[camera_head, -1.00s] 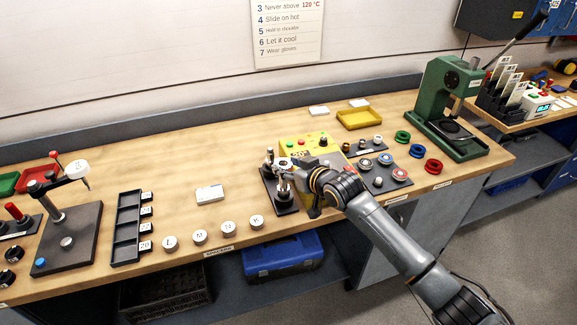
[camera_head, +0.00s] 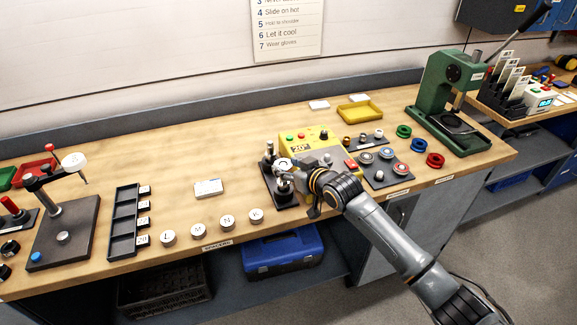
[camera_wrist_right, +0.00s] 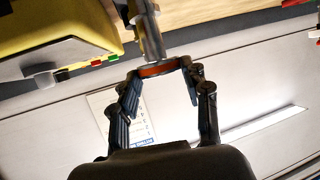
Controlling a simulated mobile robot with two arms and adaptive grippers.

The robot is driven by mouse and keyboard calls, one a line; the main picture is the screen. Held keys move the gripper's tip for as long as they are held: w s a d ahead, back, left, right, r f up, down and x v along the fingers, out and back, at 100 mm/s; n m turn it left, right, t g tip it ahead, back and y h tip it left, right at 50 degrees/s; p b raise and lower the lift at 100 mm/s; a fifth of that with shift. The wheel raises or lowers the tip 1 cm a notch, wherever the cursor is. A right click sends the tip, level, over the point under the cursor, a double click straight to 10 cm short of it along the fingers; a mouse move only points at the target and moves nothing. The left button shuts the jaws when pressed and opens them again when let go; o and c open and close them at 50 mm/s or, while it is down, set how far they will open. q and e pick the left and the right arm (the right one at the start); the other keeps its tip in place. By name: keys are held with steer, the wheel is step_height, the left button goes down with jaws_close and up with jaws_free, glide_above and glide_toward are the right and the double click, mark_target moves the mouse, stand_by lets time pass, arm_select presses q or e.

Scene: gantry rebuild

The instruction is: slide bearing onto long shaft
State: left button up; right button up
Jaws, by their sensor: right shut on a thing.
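My right gripper (camera_wrist_right: 160,85) is shut on a bearing (camera_wrist_right: 158,70), which shows as a reddish band between the fingertips in the wrist view. A grey metal shaft (camera_wrist_right: 149,35) meets the bearing there; I cannot tell whether the bearing is around it or only at its end. In the head view my right gripper (camera_head: 300,184) is at the dark shaft stand (camera_head: 286,200), beside its upright metal shafts (camera_head: 269,153). The gripper partly hides the stand, and the held bearing is hard to make out there. My left gripper is not in view.
A yellow heater (camera_head: 303,147) stands right behind the stand. Bearings on a dark plate (camera_head: 377,182), coloured rings (camera_head: 404,131) and a green press (camera_head: 440,90) are to the right. Lettered white caps (camera_head: 198,231) and a black slotted tray (camera_head: 123,222) are to the left.

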stand_by(0.3)
steer(key=o, duration=1.3)
steer(key=v, duration=1.2)
steer(key=shift+f, duration=0.1)
